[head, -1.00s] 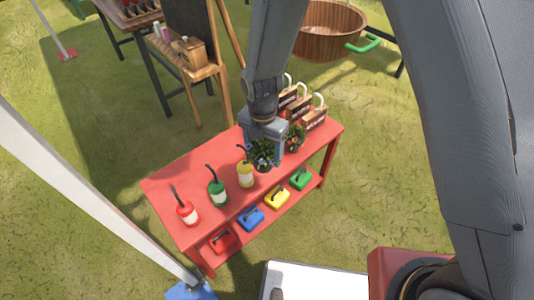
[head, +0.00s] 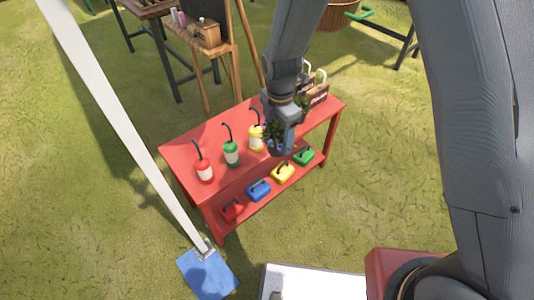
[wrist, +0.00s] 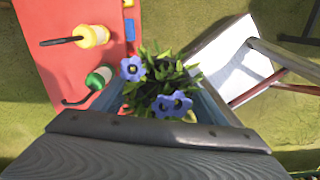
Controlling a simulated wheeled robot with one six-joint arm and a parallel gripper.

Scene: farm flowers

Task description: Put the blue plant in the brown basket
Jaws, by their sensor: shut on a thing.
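The blue plant, with blue flowers and green leaves (wrist: 160,84), is between the fingers of my gripper in the wrist view. It also shows as a dark leafy clump in the head view (head: 273,134). My gripper (head: 279,145) is shut on it, at the front edge of the red table (head: 200,150). The plant's pot is mostly hidden by the gripper.
Red (head: 204,170), green (head: 231,153) and yellow (head: 256,138) bottles stand on the table. Another plant (head: 302,103) and small wooden crates (head: 316,90) are at its right end. A wooden easel (head: 240,50) stands behind. A white pole (head: 125,125) crosses the left.

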